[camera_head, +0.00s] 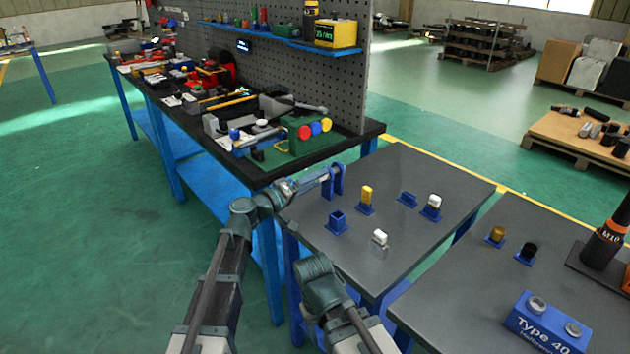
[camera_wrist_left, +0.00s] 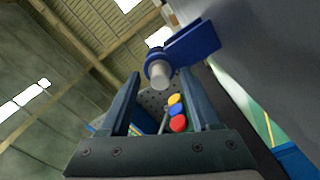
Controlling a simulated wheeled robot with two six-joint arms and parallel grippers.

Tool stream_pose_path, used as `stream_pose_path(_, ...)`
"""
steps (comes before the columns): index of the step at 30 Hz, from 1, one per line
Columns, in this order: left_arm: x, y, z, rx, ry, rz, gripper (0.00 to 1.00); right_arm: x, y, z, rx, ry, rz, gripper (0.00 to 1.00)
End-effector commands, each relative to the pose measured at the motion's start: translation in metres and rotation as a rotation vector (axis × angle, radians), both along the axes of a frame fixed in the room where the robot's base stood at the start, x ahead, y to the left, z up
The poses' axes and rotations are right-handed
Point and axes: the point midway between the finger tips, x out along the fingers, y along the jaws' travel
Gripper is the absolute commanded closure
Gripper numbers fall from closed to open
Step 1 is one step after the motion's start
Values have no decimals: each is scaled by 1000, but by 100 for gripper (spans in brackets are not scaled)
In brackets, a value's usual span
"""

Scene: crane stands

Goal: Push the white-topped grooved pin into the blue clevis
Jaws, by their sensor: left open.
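The blue clevis (camera_head: 338,180) stands upright at the left edge of the near grey table. In the left wrist view its blue plate and round eye (camera_wrist_left: 195,43) show at the top. A pale grey-white cylinder, seemingly the pin (camera_wrist_left: 160,75), sticks out of the round eye toward my gripper; its grooves cannot be made out. My left gripper (camera_head: 320,179) is beside the clevis on its left. In the left wrist view my left gripper (camera_wrist_left: 164,88) has its fingers apart, with the pin end beyond the gap and apart from them.
Several small blue holders stand on the grey table (camera_head: 410,175), including one with a yellow block (camera_head: 367,195) and one with a white-topped block (camera_head: 433,202). A white block (camera_head: 379,240) stands nearer. A cluttered black workbench (camera_head: 258,178) is behind my left arm.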

Motion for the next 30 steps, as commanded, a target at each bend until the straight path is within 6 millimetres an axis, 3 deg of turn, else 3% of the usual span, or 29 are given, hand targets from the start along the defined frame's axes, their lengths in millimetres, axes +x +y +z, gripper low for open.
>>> stream_pose_path(30,-30,41,0,0,0,0,36,0,0,0,0,0,0,46)
